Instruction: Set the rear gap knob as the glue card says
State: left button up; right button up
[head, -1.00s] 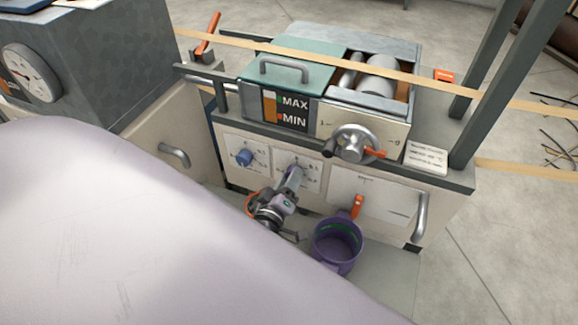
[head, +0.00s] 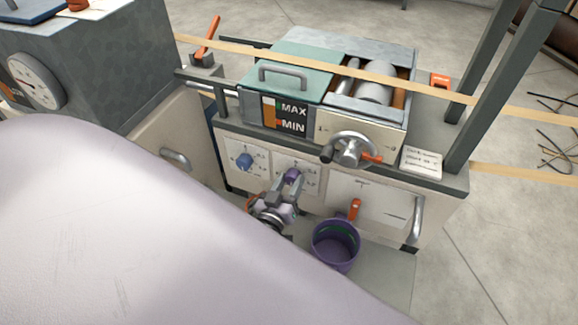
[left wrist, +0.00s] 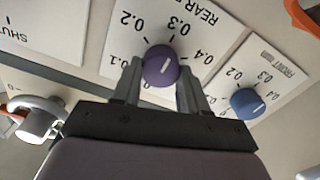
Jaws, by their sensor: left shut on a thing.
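The purple rear gap knob (left wrist: 161,66) sits on a white dial plate marked REAR, with numbers from 0.1 to 0.4 readable. Its white line slants up and right in the left wrist view, roughly between 0.3 and 0.4. The knob also shows in the head view (head: 292,175). My left gripper (left wrist: 160,88) has a finger on each side of the knob and is shut on it; it also shows in the head view (head: 283,187). A white card (head: 421,160) lies on the machine's right ledge; its text is too small to read. My right gripper is not in view.
The blue knob (left wrist: 247,103), on a plate marked FRONT, is close beside the rear knob. A purple bucket (head: 336,246) stands below an orange lever (head: 354,209). A handwheel (head: 350,151) juts out above. A large pale curved surface covers the lower left of the head view.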

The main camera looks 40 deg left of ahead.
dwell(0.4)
pick_arm(q)
jog(key=o, duration=1.1)
jog(key=shift+c, duration=0.2)
jog(key=shift+s, duration=0.1)
jog(key=shift+s+d, duration=0.1)
jog(key=shift+s, duration=0.2)
jog(key=p+v, duration=0.2)
jog(key=v, duration=0.4)
jog(key=shift+s+p, duration=0.2)
jog(key=shift+p, duration=0.1)
